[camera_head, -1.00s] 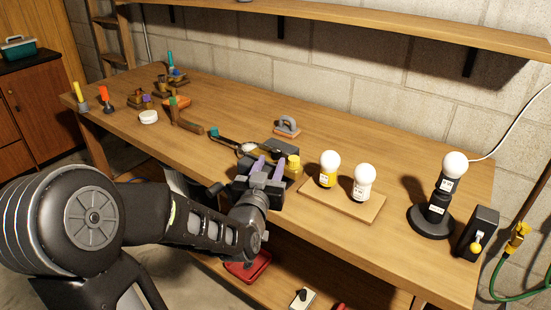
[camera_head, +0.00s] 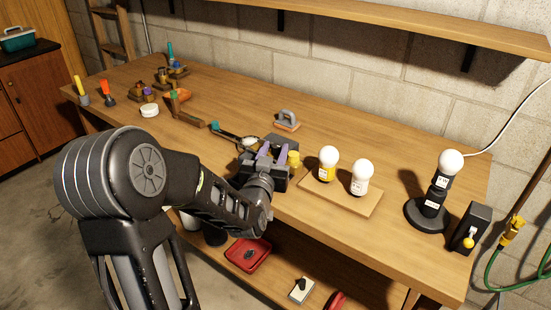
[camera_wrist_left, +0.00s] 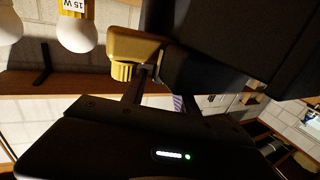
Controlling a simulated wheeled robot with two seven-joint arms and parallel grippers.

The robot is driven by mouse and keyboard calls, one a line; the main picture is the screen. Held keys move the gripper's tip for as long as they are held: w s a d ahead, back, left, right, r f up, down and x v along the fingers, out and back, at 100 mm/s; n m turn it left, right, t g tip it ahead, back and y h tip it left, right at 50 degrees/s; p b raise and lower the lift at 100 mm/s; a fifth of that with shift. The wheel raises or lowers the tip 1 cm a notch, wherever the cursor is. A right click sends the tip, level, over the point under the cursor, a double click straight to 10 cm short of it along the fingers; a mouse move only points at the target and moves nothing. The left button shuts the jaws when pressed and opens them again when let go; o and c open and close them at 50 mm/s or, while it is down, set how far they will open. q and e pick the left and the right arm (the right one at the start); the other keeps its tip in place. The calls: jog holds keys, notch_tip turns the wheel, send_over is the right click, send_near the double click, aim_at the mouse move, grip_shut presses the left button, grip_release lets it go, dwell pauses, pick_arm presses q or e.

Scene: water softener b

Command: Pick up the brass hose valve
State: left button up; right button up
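A yellow, brass-coloured piece (camera_head: 293,158) stands near the table's front edge, just right of my left gripper (camera_head: 272,153). It may be the brass hose valve. In the left wrist view, a yellow body with a ribbed round knob (camera_wrist_left: 123,70) shows beside one finger. My left gripper also shows there (camera_wrist_left: 160,98); its fingers are apart, with nothing clearly held between them. A large dark shape fills the upper right of that view. Another yellow fitting (camera_head: 512,228) sits on the green hose at far right. My right gripper is not in view.
Two bulbs in holders (camera_head: 328,163) stand on a wooden board (camera_head: 345,195) right of the gripper. A black lamp stand (camera_head: 430,215) is further right. A grey-handled tool (camera_head: 288,120) lies behind.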

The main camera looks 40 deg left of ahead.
pick_arm(q)
grip_shut()
jog(key=shift+r, duration=0.15)
dwell(0.7)
jog(key=shift+s+r+b, duration=0.15)
jog(key=shift+r+b, duration=0.15)
jog(key=shift+b, duration=0.05)
notch_tip(320, 180, up, 6)
jog(key=r, duration=0.1)
jog(key=s+b, duration=1.2)
jog(key=s, duration=0.7)
jog(key=shift+s+d+f, duration=0.2)
jog(key=shift+s+f, duration=0.15)
jog(key=shift+f, duration=0.05)
